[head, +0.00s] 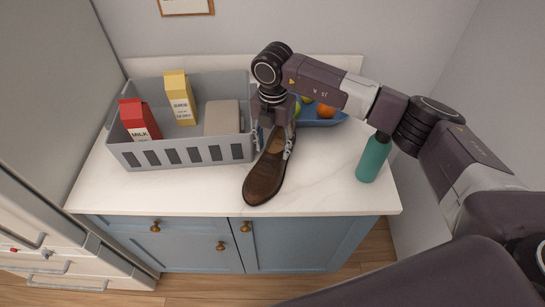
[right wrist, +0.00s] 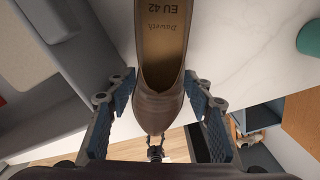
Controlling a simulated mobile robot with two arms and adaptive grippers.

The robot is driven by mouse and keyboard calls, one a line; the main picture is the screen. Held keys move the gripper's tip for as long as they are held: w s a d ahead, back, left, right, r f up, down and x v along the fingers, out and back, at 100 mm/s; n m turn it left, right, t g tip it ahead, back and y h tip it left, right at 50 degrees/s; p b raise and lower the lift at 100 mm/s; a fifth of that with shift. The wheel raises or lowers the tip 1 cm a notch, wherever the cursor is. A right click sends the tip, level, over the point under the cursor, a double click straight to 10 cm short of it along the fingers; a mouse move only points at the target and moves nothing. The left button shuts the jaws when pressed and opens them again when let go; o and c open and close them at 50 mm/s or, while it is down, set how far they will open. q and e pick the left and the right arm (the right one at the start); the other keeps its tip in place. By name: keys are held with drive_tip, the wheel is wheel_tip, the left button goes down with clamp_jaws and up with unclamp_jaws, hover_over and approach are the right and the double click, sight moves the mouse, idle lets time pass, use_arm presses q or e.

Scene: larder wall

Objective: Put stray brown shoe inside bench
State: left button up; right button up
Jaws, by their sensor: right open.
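A brown leather shoe (head: 266,180) lies on the white countertop, toe toward the front edge. Its tan insole shows in the right wrist view, where the shoe (right wrist: 160,100) is between my fingers. My right gripper (head: 273,142) is open, pointing down, with one finger on each side of the shoe's rear part. In the right wrist view, gaps show between the shoe and the fingers (right wrist: 158,98). I cannot identify a bench in the head view.
A grey crate (head: 185,155) close left of my gripper holds a red milk carton (head: 139,120), a yellow carton (head: 180,97) and a beige item (head: 222,118). A blue fruit bowl (head: 318,122) is behind; a green bottle (head: 373,158) stands right. The countertop (head: 325,190) front right is clear.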

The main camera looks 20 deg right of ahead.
drive_tip(key=shift+s, duration=0.15)
drive_tip(key=shift+c, duration=1.1)
clamp_jaws()
drive_tip(key=shift+r, duration=0.15)
